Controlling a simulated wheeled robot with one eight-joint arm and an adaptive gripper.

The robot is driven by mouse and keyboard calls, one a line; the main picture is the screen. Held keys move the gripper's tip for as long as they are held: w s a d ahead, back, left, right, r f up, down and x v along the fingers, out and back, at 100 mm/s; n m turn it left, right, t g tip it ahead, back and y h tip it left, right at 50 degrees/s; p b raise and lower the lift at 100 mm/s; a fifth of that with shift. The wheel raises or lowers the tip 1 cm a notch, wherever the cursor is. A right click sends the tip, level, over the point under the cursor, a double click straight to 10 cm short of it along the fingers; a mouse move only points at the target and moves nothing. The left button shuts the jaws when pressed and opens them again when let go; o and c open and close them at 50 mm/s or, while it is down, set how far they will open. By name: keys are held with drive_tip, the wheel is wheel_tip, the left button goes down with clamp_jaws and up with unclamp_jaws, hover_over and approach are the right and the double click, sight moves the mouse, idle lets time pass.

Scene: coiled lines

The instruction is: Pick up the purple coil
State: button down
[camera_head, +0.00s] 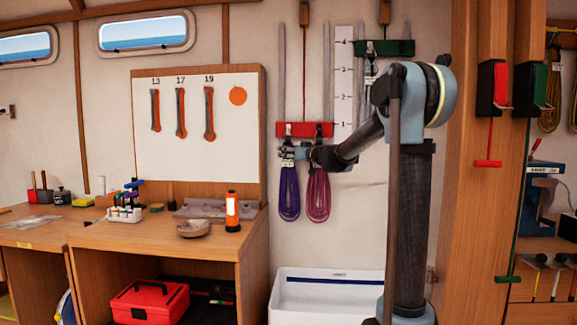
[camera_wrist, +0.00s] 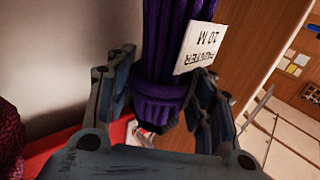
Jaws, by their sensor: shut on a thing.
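The purple coil (camera_head: 289,193) hangs below the red rail (camera_head: 304,129) on the wall, in the head view. In the wrist view the purple coil (camera_wrist: 172,60) runs between my gripper's fingers, with a white tag (camera_wrist: 196,46) reading "PAINTER 10 M". My gripper (camera_head: 288,153) is at the upper end of the coil, just under the red rail. In the wrist view my gripper (camera_wrist: 168,100) has a finger on each side of the coil's wrapped neck and is shut on it. Whether the coil still hangs on a hook is hidden.
A magenta coil (camera_head: 317,195) hangs close to the right of the purple one, and my arm passes in front of its top. A white bin (camera_head: 326,282) stands below. A workbench (camera_head: 160,232) with an orange bottle (camera_head: 232,210) is at the left.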

drive_tip(key=shift+r, duration=0.7)
drive_tip(key=s, duration=1.8)
drive_tip(key=shift+a, duration=0.35)
